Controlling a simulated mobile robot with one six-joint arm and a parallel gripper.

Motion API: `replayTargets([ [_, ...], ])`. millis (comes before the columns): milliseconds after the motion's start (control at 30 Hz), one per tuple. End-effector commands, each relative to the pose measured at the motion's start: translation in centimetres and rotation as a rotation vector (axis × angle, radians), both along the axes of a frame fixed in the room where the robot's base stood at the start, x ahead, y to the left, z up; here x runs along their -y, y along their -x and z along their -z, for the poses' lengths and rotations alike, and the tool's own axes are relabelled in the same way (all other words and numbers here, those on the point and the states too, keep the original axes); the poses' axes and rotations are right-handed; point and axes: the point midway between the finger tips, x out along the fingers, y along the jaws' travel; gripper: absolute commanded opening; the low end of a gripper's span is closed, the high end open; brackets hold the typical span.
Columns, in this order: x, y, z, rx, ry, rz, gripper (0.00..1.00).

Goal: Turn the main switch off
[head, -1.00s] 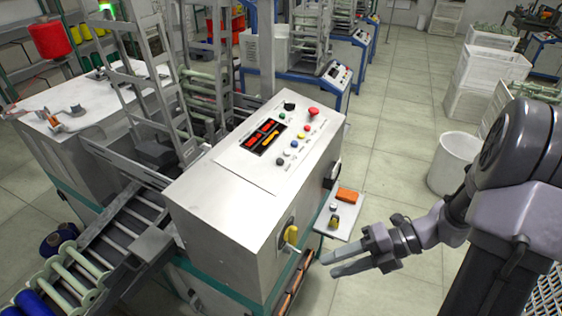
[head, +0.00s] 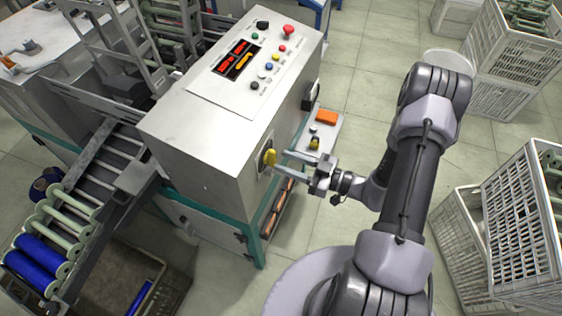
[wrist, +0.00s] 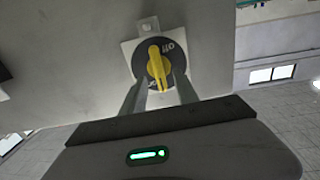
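The main switch is a yellow rotary handle (head: 270,157) on the front side of the white machine cabinet (head: 205,160). In the wrist view the yellow handle (wrist: 157,66) sits on a round black dial (wrist: 150,60) with "OFF" lettering at its upper right, on a pale square plate. The handle stands nearly upright in that picture. My gripper (wrist: 160,92) is open, with one finger on each side of the handle's lower end. In the head view my gripper (head: 285,162) reaches the switch from the right. I cannot tell whether the fingers touch the handle.
The control panel (head: 240,65) with lit red digits and several buttons is on the cabinet top. A small shelf (head: 325,138) with an orange item (head: 327,117) juts out beside my gripper. White crates (head: 520,220) stand at right. Open floor lies between.

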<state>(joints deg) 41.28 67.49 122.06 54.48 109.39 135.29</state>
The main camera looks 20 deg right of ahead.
Motion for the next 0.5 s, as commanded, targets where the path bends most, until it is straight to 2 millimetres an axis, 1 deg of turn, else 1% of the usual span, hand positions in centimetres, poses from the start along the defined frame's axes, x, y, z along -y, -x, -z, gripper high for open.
replayTargets([
  [33, -0.6, -0.5, 0.1, 0.001, 0.001, -0.002, 0.36],
  [100, -1.1, -1.0, 0.1, 0.001, 0.001, -0.001, 0.36],
  [200, -1.5, -1.3, 0.0, 0.001, 0.000, 0.000, 0.36],
  [467, -1.6, -1.4, -0.1, 0.001, 0.001, 0.001, 0.36],
  [500, -1.6, -1.4, -0.1, 0.001, 0.001, 0.001, 0.28],
])
